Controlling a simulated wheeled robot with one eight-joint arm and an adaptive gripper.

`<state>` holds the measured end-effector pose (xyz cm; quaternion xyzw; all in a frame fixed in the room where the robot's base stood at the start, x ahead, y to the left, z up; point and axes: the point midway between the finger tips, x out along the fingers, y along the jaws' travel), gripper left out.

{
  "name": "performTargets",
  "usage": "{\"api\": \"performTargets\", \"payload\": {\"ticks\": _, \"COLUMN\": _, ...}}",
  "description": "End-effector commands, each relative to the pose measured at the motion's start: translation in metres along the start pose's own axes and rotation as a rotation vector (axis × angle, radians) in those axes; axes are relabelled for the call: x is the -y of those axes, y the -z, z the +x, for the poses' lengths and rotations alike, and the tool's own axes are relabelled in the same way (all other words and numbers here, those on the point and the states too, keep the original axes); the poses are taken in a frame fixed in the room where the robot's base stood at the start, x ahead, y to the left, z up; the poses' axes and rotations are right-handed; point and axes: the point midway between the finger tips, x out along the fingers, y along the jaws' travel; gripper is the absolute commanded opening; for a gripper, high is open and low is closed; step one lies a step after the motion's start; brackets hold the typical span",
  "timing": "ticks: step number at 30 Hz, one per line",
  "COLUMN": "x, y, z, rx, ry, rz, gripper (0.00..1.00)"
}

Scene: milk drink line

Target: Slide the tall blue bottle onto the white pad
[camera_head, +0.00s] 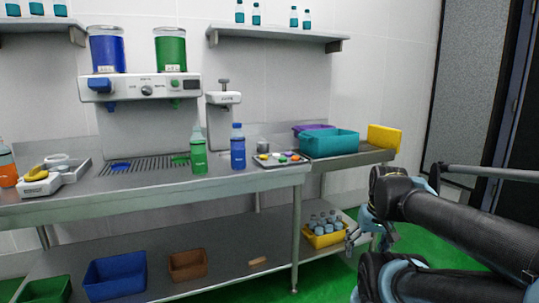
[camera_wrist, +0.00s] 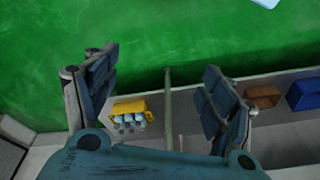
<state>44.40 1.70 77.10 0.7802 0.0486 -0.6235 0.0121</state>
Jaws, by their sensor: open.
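The tall blue bottle (camera_head: 238,148) stands upright on the steel counter (camera_head: 150,188), near its front edge and right of a green bottle (camera_head: 199,150). I cannot clearly make out a white pad in either view. My gripper (camera_wrist: 160,82) is open and empty in the wrist view, with its two dark fingers wide apart above the green floor and lower shelf. In the head view my arm is at the right, low and away from the blue bottle. The bottle is not in the wrist view.
A tray of small coloured pieces (camera_head: 281,159) and a teal bin (camera_head: 329,142) lie right of the bottle. A dispenser (camera_head: 140,88) and a white-headed press (camera_head: 223,97) stand behind. A yellow crate of bottles (camera_head: 324,238) sits below, also in the wrist view (camera_wrist: 128,108).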

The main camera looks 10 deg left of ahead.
Motion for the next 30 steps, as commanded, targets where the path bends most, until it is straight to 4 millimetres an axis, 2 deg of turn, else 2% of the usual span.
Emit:
{"api": "performTargets", "payload": {"ticks": 8, "x": 0.070, "y": 0.078, "z": -0.017, "rx": -0.136, "ry": 0.244, "rz": -0.237, "gripper": 0.80}}
{"api": "performTargets", "payload": {"ticks": 18, "x": 0.160, "y": 0.176, "z": -0.047, "rx": -0.388, "ry": 0.517, "rz": -0.497, "gripper": 0.80}}
{"api": "performTargets", "payload": {"ticks": 30, "x": 0.250, "y": 0.284, "z": -0.080, "rx": -0.749, "ry": 0.741, "rz": -0.687, "gripper": 0.80}}
